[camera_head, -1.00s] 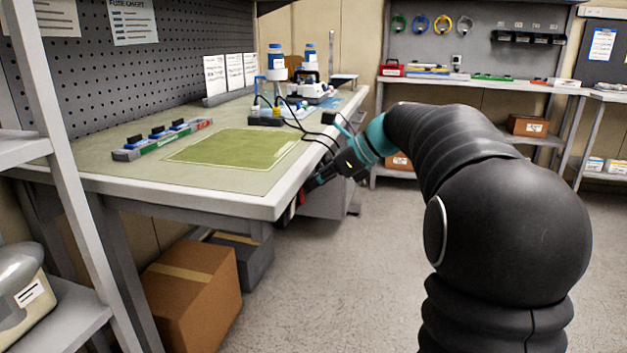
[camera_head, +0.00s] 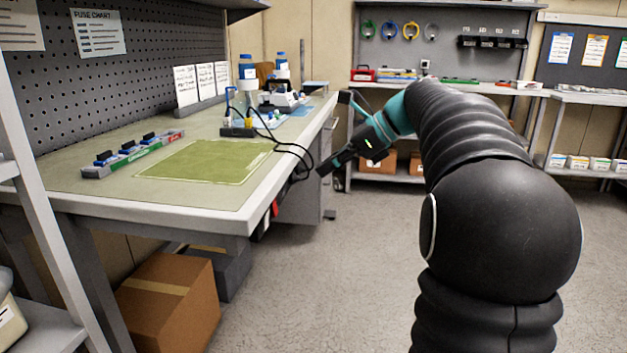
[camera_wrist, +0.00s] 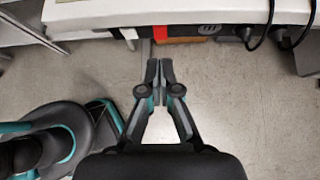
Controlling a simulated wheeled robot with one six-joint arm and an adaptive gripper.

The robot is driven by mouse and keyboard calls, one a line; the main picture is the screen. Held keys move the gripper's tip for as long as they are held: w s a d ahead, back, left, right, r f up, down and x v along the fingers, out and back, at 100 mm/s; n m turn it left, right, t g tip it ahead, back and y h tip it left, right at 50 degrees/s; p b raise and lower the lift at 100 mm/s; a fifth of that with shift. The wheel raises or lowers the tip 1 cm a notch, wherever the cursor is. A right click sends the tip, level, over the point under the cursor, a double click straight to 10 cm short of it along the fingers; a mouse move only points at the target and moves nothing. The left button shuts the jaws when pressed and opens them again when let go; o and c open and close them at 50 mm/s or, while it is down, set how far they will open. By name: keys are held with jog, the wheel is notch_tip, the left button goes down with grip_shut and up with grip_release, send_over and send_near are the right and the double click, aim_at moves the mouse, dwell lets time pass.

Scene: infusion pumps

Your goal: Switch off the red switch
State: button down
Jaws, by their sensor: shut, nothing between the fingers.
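A small red part (camera_head: 275,208), which looks like the red switch, sits under the workbench's right-hand edge. A red patch also shows below the bench edge in the wrist view (camera_wrist: 160,32), beside a dark strip with plugged-in black cables (camera_wrist: 215,30). Whether the switch is on or off cannot be told. My gripper (camera_head: 325,168) is shut and empty, out in the air to the right of the bench edge. In the wrist view its fingertips (camera_wrist: 165,72) are together, over bare floor and apart from the red patch.
The workbench (camera_head: 215,205) carries a green mat (camera_head: 205,160), a fuse strip (camera_head: 132,155) and bottles (camera_head: 247,70). Black cables (camera_head: 302,160) hang over its edge near my gripper. A cardboard box (camera_head: 170,305) stands underneath. The floor (camera_head: 340,270) to the right is clear.

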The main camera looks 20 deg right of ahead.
jog(key=shift+v, duration=0.95)
jog(key=shift+w+a, duration=0.1)
jog(key=shift+a, duration=0.05)
jog(key=s+d+f+n+h, duration=0.1)
jog(key=s+f+n+h, duration=0.1)
jog(key=f+n, duration=0.35)
jog(key=s+d+f+n+h, duration=0.2)
jog(key=f+n+h, duration=0.15)
jog(key=f, duration=0.35)
jog(key=s+a+f+n+h, duration=0.1)
jog(key=s+a+f+n, duration=0.1)
jog(key=s+a+n, duration=0.2)
jog(key=s+a+f+n+h, duration=0.1)
jog(key=s+a+f+n, duration=0.2)
jog(key=s, duration=0.8)
jog(key=s+a+f+n+h, duration=0.1)
jog(key=s+a+f+n, duration=0.1)
jog(key=s+a+n, duration=0.4)
jog(key=shift+s+a+f+n+t, duration=0.2)
jog(key=shift+s+f+n+t, duration=0.15)
jog(key=shift+s+n, duration=0.65)
